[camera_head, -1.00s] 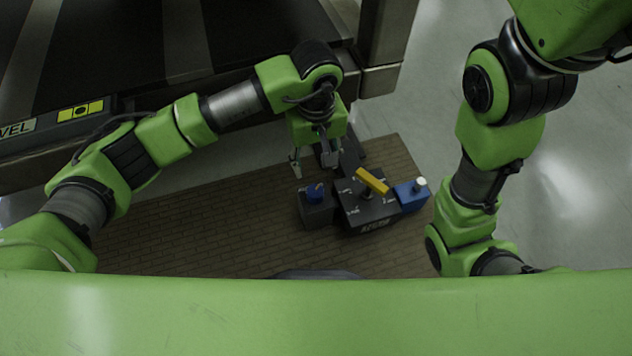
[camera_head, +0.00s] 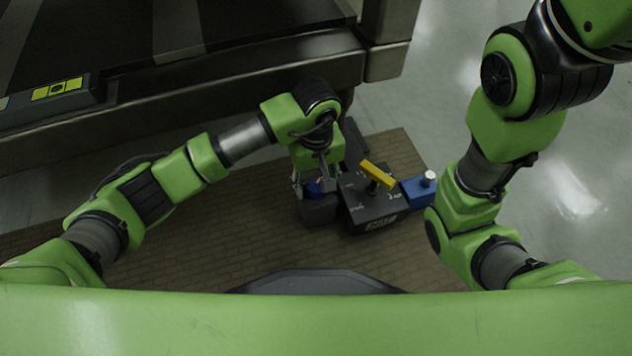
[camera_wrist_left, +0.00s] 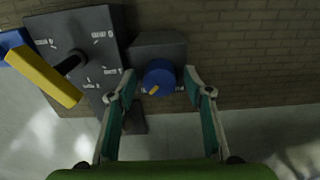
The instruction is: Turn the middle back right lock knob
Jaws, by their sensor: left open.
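A blue round knob (camera_wrist_left: 160,77) with a small yellow pointer mark sits on a dark grey box (camera_head: 318,213). My left gripper (camera_head: 316,184) is open over this box, pointing down. In the left wrist view its two fingers stand on either side of the blue knob, with gaps between them and it. In the head view the gripper partly hides the knob. Which knob carries the task's name cannot be read. My right gripper is out of view; only my right arm shows.
To the right, a larger dark box (camera_head: 366,217) with white labels bears a yellow lever (camera_head: 377,174). Beyond it is a blue box (camera_head: 414,191) with a white knob (camera_head: 430,176). A brick-patterned plate (camera_head: 200,225) lies beneath. A large dark machine (camera_head: 230,85) stands behind.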

